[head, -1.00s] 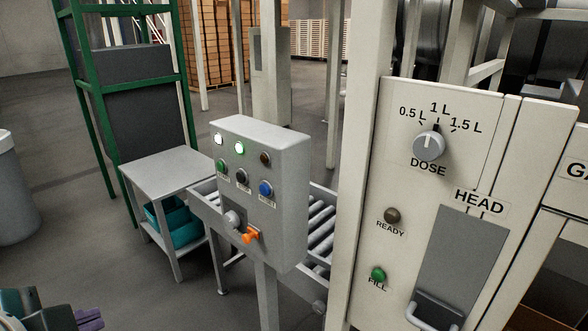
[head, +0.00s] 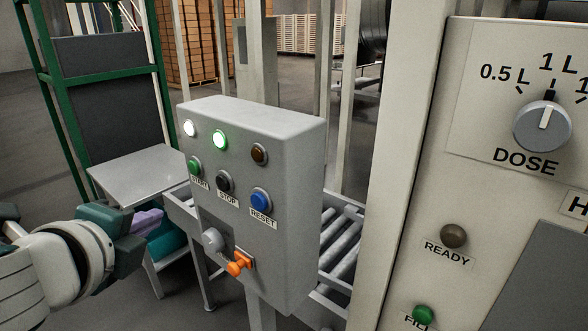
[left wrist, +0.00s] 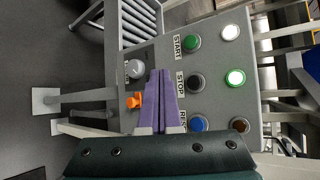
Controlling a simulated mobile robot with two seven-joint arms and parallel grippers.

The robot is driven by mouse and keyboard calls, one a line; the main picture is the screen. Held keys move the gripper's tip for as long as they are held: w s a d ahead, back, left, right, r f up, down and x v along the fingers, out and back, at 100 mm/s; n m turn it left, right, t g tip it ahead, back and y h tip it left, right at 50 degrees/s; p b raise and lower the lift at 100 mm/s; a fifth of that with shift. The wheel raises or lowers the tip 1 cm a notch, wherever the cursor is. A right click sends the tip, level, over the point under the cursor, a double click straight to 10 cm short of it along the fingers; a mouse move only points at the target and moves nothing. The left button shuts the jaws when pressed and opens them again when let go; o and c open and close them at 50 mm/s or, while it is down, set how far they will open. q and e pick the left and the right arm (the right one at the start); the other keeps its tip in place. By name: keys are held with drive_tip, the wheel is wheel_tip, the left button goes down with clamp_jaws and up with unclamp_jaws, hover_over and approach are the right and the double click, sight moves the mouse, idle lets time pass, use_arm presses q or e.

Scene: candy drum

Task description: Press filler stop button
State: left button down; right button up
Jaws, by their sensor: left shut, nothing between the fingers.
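The grey control box (head: 285,150) stands in the middle of the head view. Its black STOP button (head: 223,181) sits between the green START button (head: 194,164) and the blue RESET button (head: 261,200). The STOP button also shows in the left wrist view (left wrist: 195,83). My left gripper (head: 148,222) is left of the box in the head view, apart from it. In the left wrist view its purple fingers (left wrist: 162,88) are together, empty, and point toward the panel beside the STOP label. My right gripper is not in view.
An orange switch (head: 238,264) and a grey knob (head: 212,240) sit low on the box. White and green lamps above the buttons are lit; the brown one is dark. A roller conveyor (head: 340,245) runs behind. The dosing panel (head: 480,100) stands at right.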

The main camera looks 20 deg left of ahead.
sight(223, 183)
use_arm(q)
drive_tip(key=shift+s, duration=0.1)
drive_tip(key=w+d+b, duration=0.3)
drive_tip(key=w, duration=0.5)
drive_tip(key=shift+d, duration=0.25)
drive_tip(key=shift+w, duration=0.15)
idle(1.9)
drive_tip(key=shift+w+d, duration=0.15)
drive_tip(key=shift+w, duration=0.2)
